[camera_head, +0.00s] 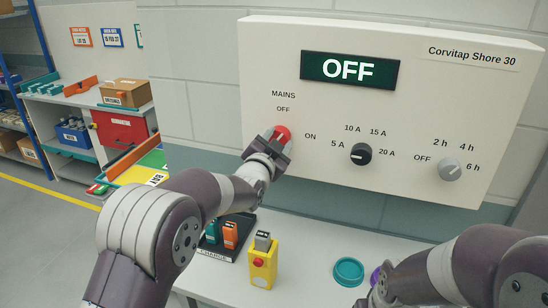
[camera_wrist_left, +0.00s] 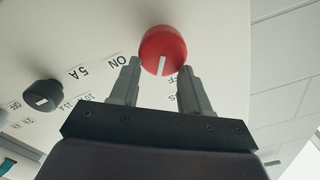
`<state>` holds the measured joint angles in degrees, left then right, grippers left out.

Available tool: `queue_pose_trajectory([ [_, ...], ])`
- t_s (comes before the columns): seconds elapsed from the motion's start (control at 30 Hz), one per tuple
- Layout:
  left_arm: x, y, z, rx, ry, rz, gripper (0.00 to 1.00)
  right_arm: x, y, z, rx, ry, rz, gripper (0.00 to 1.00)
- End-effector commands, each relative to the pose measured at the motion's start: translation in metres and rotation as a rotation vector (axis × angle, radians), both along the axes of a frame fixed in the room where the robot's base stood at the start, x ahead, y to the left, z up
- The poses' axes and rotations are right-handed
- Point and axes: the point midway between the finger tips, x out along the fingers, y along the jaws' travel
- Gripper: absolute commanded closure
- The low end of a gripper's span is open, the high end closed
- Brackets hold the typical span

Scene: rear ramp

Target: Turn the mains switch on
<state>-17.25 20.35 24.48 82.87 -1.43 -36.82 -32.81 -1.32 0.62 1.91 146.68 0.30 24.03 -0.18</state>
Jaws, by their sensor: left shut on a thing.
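The mains switch (camera_head: 283,132) is a red round knob on the white panel (camera_head: 400,95), with OFF printed above it and ON to its right. Its white mark points up, roughly toward OFF. The dark display (camera_head: 350,70) reads OFF. My left gripper (camera_head: 272,146) is at the knob, shut on it, and partly covers its lower side. In the left wrist view, the red knob (camera_wrist_left: 163,47) sits between the tips of the two grey fingers (camera_wrist_left: 158,85). My right arm is at the lower right; its gripper end is mostly cut off, so its jaws cannot be judged.
A black knob (camera_head: 361,154) and a grey knob (camera_head: 450,169) are on the same panel. Shelves with bins stand at the left.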

Motion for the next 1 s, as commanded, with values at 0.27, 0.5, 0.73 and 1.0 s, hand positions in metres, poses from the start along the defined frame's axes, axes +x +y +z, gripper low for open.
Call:
queue_pose_trajectory([
  [0.27, 0.002, 0.002, 0.007, 0.232, -0.115, 0.014, 0.84, 0.001, 0.0, -0.047, 0.0, 0.0, 0.0, 0.16],
  [0.5, 0.002, 0.002, 0.008, 0.449, -0.184, 0.02, 0.85, 0.002, 0.0, -0.076, 0.0, 0.0, 0.0, 0.16],
  [0.73, 0.002, 0.002, 0.009, 0.641, -0.245, 0.026, 0.87, 0.002, 0.0, -0.099, 0.0, 0.0, 0.0, 0.16],
  [1.0, 0.002, 0.002, 0.01, 0.815, -0.299, 0.029, 0.9, 0.003, 0.0, -0.116, 0.0, 0.0, 0.0, 0.16],
])
